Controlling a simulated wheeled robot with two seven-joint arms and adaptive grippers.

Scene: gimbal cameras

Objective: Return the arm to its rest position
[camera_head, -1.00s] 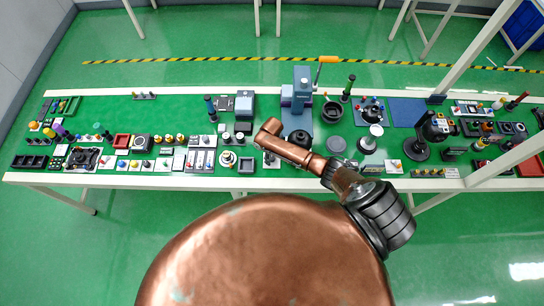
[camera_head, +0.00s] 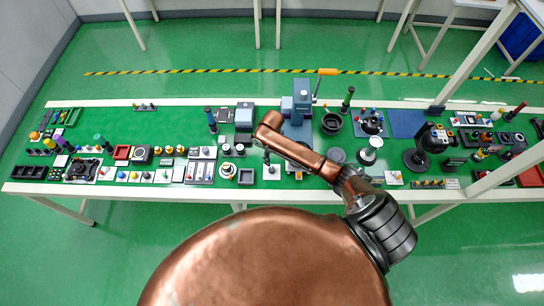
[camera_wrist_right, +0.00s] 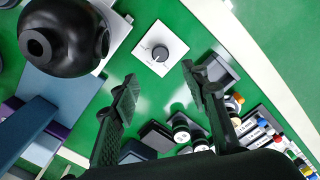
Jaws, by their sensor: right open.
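My right arm (camera_head: 300,152), copper coloured, reaches from the lower right over the front middle of the table. Its right gripper (camera_head: 267,157) is small and dark in the head view, mostly hidden under the arm's end. In the right wrist view the gripper (camera_wrist_right: 158,75) has its two black fingers spread wide, with nothing held between them. Beyond the fingertips a white plate with a dark round knob (camera_wrist_right: 160,53) lies on the green mat, apart from the fingers. My left gripper is not in view.
The long table (camera_head: 130,188) is crowded with small devices. A blue press (camera_head: 301,97) with an orange handle stands behind my arm. A black rounded part (camera_wrist_right: 62,38) is close at the left of the wrist view. A white post (camera_head: 478,57) rises at the right.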

